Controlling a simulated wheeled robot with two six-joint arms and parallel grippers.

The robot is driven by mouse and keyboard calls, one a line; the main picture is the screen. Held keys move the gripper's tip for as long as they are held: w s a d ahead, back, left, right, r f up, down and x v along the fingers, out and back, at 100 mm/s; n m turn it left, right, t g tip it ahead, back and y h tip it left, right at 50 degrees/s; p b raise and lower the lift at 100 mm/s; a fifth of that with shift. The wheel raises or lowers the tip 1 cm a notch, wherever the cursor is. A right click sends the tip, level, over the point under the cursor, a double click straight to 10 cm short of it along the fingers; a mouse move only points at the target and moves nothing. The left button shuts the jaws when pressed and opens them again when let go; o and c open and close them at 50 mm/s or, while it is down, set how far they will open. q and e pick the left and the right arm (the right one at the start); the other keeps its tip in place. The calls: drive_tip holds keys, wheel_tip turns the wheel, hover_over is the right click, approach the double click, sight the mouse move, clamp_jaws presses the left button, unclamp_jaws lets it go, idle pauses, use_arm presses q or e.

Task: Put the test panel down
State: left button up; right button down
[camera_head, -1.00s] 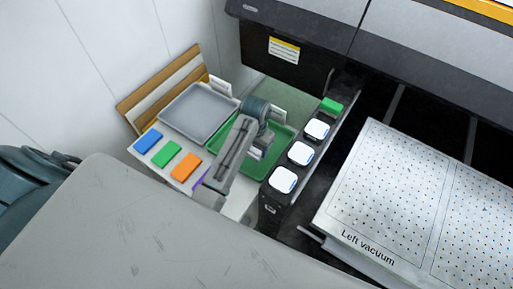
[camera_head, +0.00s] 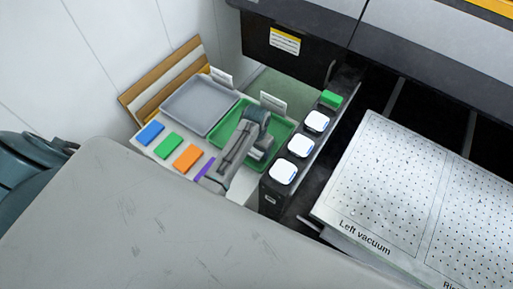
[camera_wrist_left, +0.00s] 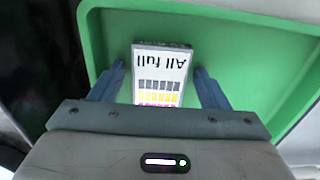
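The test panel (camera_wrist_left: 160,72) is a small white card in the left wrist view. It reads "All full" upside down, above rows of dark, yellow and magenta marks. It is over or in the green tray (camera_wrist_left: 255,50); its contact with the floor cannot be told. My left gripper (camera_wrist_left: 160,70) has one finger on each side of the panel, with a small gap at both sides, so it looks open. In the head view my left gripper (camera_head: 260,150) is over the green tray (camera_head: 288,128), and the panel is hidden there. My right gripper is not in view.
A grey tray (camera_head: 200,103) stands left of the green one. Blue (camera_head: 150,133), green (camera_head: 168,145), orange (camera_head: 187,158) and purple blocks line the front. White-capped bottles (camera_head: 300,144) stand in a black rack to the right, beside the perforated "Left vacuum" bed (camera_head: 375,190).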

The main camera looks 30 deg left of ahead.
sight(256, 151)
use_arm(q)
drive_tip(key=shift+o, duration=0.2)
drive_tip(key=shift+r, duration=0.15)
drive_tip(key=shift+r, duration=0.25)
wheel_tip(256, 151, up, 12)
drive_tip(key=b, duration=0.2)
drive_tip(key=shift+f+b, duration=0.2)
drive_tip(key=shift+b, duration=0.15)
